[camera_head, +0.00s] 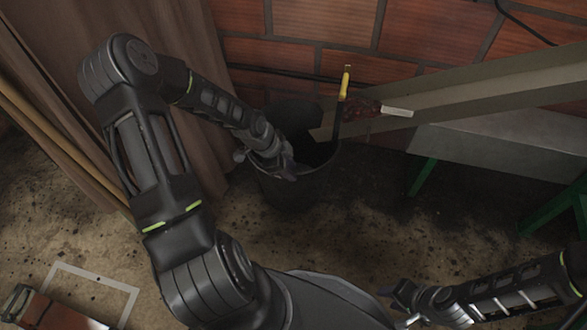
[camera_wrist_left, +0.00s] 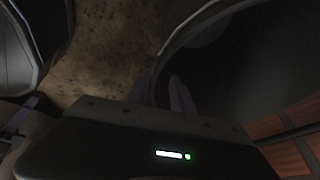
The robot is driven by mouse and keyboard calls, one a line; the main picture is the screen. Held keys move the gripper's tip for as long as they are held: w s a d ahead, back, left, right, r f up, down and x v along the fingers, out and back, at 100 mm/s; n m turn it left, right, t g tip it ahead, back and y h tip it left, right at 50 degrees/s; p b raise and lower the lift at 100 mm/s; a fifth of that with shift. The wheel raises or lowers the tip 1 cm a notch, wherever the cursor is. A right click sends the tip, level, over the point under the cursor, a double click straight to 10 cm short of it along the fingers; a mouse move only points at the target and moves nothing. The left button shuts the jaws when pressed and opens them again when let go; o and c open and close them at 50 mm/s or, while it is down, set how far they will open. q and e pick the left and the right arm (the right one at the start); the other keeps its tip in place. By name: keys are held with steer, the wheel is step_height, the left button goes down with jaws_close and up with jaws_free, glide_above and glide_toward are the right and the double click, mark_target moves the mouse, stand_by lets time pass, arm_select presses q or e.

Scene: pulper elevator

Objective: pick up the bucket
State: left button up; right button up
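The dark bucket (camera_head: 290,190) stands on the floor by the brick wall, with its mouth facing up. My left gripper (camera_head: 284,168) is at the bucket's near left rim. In the left wrist view its two fingers (camera_wrist_left: 160,92) are a little apart, and the bucket's rim (camera_wrist_left: 166,52) runs down between them. I see no firm contact on both sides of the wall. The outer part of the rim is hidden behind the gripper in the head view. My right gripper (camera_head: 397,293) is low at the right, away from the bucket, with its fingers apart and empty.
A yellow-handled tool (camera_head: 345,82) and a dark red item with a pale end (camera_head: 370,108) rise at the bucket's right side. A grey bench (camera_head: 500,145) with green legs stands right. A brown curtain (camera_head: 60,80) hangs left. The floor in front is mostly clear.

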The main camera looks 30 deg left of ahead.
arm_select(q)
steer(key=shift+w+d+f, duration=0.15)
steer(key=shift+f, duration=0.35)
steer(key=shift+f, duration=0.1)
steer(key=b+x, duration=0.3)
steer(key=x, duration=0.1)
steer(key=shift+d+f, duration=0.1)
steer(key=shift+f, duration=0.1)
steer(key=shift+w+d+f, duration=0.1)
steer(key=shift+f, duration=0.2)
steer(key=shift+c, duration=0.2)
jaws_close()
steer(key=shift+r, duration=0.1)
stand_by(0.9)
